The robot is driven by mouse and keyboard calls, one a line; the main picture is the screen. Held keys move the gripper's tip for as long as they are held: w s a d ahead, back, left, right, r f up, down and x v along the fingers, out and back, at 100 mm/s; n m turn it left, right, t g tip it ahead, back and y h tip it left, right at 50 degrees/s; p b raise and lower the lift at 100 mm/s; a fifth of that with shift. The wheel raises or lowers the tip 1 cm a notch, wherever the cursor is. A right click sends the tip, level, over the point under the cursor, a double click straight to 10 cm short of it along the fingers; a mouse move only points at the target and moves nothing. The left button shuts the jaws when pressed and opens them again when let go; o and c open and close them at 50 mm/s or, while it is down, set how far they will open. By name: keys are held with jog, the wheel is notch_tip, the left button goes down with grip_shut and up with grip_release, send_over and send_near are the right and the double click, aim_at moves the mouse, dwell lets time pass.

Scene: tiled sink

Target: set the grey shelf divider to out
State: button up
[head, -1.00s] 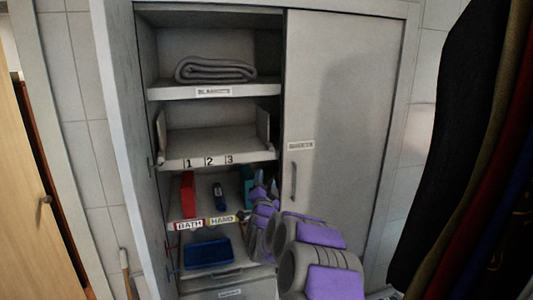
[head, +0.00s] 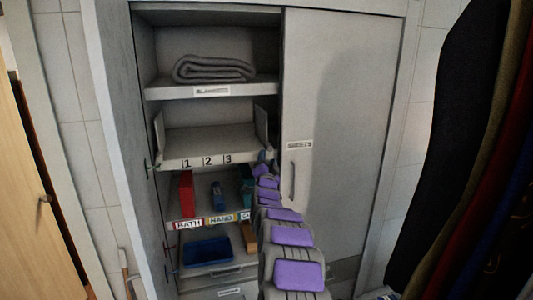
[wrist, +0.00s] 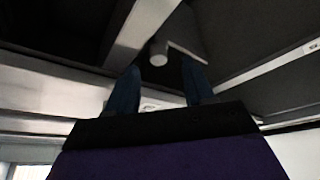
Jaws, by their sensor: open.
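In the head view, an upright pale grey panel (head: 262,122) stands at the right end of the shelf labelled 1, 2, 3; I cannot tell for sure that it is the grey divider. My gripper (head: 266,157) is near that shelf's right front corner, small and partly hidden by my arm. In the wrist view, my gripper (wrist: 162,78) is open, with two dark blue fingers apart. A grey plate (wrist: 188,38) with a short round knob (wrist: 158,52) shows beyond and between the fingertips. The fingers appear empty; contact with the knob cannot be told.
The numbered shelf (head: 205,143) is otherwise bare. A folded grey blanket (head: 213,68) lies above. Below are a red block (head: 186,192), a blue item (head: 217,195) and a blue bin (head: 207,250). The closed right door (head: 335,110) is beside my arm. Dark hanging cloths (head: 450,150) are at right.

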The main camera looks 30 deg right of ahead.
aim_at(271, 150)
jog(key=d, duration=0.1)
jog(key=w+d, duration=0.2)
jog(key=shift+w+r, duration=0.15)
jog(key=shift+r, duration=0.15)
jog(key=shift+w+a+r, duration=0.35)
jog(key=shift+w+a, duration=0.1)
jog(key=shift+w, duration=0.15)
jog(key=shift+w+p, duration=0.15)
jog(key=shift+p, duration=0.15)
